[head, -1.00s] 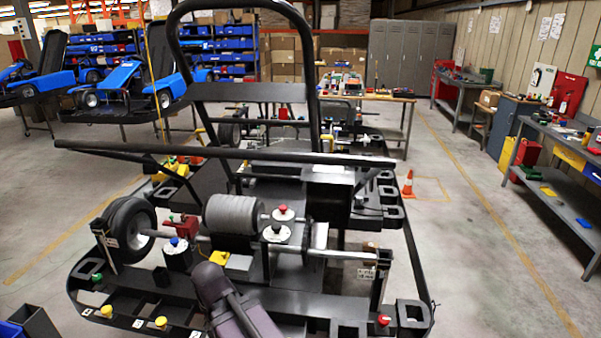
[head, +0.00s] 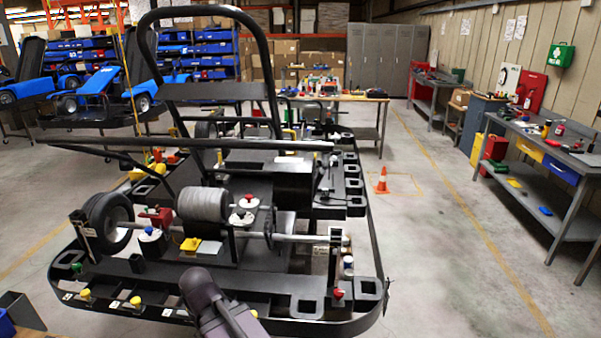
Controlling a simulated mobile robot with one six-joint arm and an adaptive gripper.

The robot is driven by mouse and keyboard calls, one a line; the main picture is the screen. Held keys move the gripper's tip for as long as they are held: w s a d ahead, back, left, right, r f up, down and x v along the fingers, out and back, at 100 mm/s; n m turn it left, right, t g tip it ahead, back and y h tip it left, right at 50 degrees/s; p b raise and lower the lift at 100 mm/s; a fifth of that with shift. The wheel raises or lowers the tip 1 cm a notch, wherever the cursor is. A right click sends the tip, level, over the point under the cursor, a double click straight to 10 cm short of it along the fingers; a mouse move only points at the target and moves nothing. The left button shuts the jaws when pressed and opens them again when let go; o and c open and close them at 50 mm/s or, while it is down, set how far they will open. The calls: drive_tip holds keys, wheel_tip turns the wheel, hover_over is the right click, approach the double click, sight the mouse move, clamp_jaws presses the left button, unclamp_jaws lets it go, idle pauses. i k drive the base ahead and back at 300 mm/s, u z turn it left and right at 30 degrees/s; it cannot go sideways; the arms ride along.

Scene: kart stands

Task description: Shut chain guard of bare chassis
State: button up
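The bare chassis (head: 262,304) is a black kart frame with a tall seat hoop, standing ahead of me and left of centre. Its rear axle (head: 300,238) carries one tyre at the left, a grey ribbed drum (head: 203,204) and a dark toothed sprocket (head: 269,227). A black box-like cover (head: 281,178) sits beyond the sprocket; I cannot tell whether it is the chain guard or how far open the guard stands. A long dark bar (head: 180,143) crosses above the frame. Part of my arm shows at the bottom centre; my gripper's fingers are not seen.
Free floor lies to the right, with an orange cone (head: 382,181) beyond the chassis. A grey workbench (head: 530,150) lines the right wall. A wooden table (head: 340,98) stands behind. Blue karts (head: 103,88) stand at the far left. A dark bin edge (head: 22,312) shows at the lower left.

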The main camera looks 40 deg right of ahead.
sight(293, 178)
drive_tip(key=z, duration=5.6)
drive_tip(key=i, duration=0.1)
drive_tip(key=u, duration=2.95)
drive_tip(key=i, duration=2.3)
